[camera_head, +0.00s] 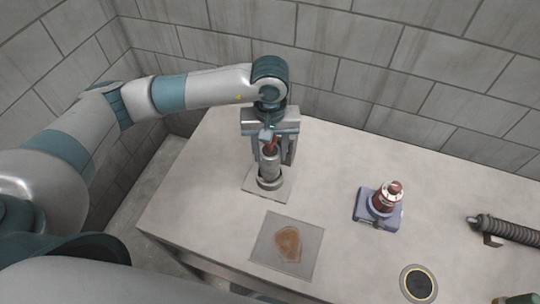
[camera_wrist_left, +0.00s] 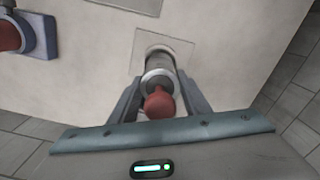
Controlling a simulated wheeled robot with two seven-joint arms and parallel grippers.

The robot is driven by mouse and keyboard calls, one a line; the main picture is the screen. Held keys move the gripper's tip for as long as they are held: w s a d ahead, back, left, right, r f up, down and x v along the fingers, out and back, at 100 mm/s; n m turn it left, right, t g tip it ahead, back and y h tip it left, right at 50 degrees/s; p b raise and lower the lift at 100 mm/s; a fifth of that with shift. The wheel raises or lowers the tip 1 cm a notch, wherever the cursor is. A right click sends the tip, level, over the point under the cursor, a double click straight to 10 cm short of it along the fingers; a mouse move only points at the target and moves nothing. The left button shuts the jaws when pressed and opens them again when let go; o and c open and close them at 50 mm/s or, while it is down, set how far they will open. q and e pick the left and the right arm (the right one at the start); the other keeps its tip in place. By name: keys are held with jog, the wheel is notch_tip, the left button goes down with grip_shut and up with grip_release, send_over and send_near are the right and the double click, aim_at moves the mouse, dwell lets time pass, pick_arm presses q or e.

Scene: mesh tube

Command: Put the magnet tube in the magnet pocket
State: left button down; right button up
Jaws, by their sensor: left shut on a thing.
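The magnet tube is a grey cylinder (camera_head: 270,163) with a red knob on top. My left gripper (camera_head: 270,150) is shut on it from above and holds it about upright. The tube's lower end meets a dark round collar (camera_head: 270,183), apparently the magnet pocket, on a pale square plate (camera_head: 255,188). I cannot tell how deep the tube sits in it. In the left wrist view the red knob (camera_wrist_left: 159,103) is between the fingers, with the tube (camera_wrist_left: 159,68) running down to the plate (camera_wrist_left: 178,46). My right gripper is out of view.
A red bottle-like part stands on a blue-grey base (camera_head: 366,207) to the right. A grey square mat (camera_head: 262,247) with a brown patch lies in front. A dark disc (camera_head: 418,283) and a ribbed cylinder (camera_head: 508,230) are further right. A block wall (camera_head: 360,50) stands behind the table.

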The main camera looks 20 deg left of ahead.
pick_arm(q)
notch_tip(320, 180, down, 3)
jog(key=shift+s+r+p, duration=0.1)
jog(key=shift+r+p, duration=0.1)
jog(key=shift+p, duration=0.5)
jog(key=shift+f, duration=0.2)
jog(key=shift+f, duration=0.1)
jog(key=c, duration=1)
grip_release()
jog(key=shift+r, duration=0.2)
